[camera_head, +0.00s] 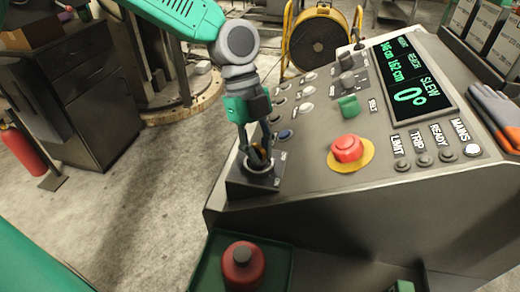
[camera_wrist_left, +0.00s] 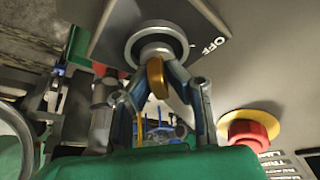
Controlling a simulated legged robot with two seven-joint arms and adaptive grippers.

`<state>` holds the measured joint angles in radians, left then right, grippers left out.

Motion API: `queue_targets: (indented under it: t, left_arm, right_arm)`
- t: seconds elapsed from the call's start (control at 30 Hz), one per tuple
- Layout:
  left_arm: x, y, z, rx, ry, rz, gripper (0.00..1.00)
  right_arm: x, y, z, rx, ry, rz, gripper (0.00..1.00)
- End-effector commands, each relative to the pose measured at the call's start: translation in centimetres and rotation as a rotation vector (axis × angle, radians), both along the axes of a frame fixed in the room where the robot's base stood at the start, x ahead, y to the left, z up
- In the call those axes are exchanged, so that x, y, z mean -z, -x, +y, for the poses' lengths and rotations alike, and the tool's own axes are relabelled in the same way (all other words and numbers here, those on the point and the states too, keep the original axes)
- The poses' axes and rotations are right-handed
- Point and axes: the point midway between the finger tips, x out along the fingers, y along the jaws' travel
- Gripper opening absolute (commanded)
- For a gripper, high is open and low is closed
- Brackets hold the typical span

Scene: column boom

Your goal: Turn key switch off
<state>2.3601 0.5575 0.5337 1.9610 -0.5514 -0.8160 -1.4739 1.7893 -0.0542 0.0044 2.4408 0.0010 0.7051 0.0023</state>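The key switch (camera_head: 257,172) is on a dark plate at the near left corner of the grey control console. In the left wrist view its round metal collar (camera_wrist_left: 157,42) shows, with an "OFF" label to its right. A brass key (camera_wrist_left: 156,76) stands in the collar. My left gripper (camera_head: 259,152) comes down from above onto the switch. In the left wrist view its two fingertips (camera_wrist_left: 157,74) close on the key from both sides. The fingers partly hide the key in the head view. My right gripper is not in view.
A red emergency button (camera_head: 347,149) on a yellow disc is right of the switch. A glove (camera_head: 497,115) lies at the right. A red bottle (camera_head: 243,266) stands in a green tray below.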

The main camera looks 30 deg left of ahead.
Motion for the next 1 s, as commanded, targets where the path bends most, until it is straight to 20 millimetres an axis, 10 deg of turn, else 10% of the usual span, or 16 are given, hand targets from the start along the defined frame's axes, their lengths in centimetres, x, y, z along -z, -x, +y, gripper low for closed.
queue_targets:
  t: [1.0]
  left_arm:
    - [-0.5, -0.4, 0.1, -0.461, 0.01, -0.012, 0.0]
  right_arm:
    - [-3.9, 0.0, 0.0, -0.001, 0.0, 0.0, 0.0]
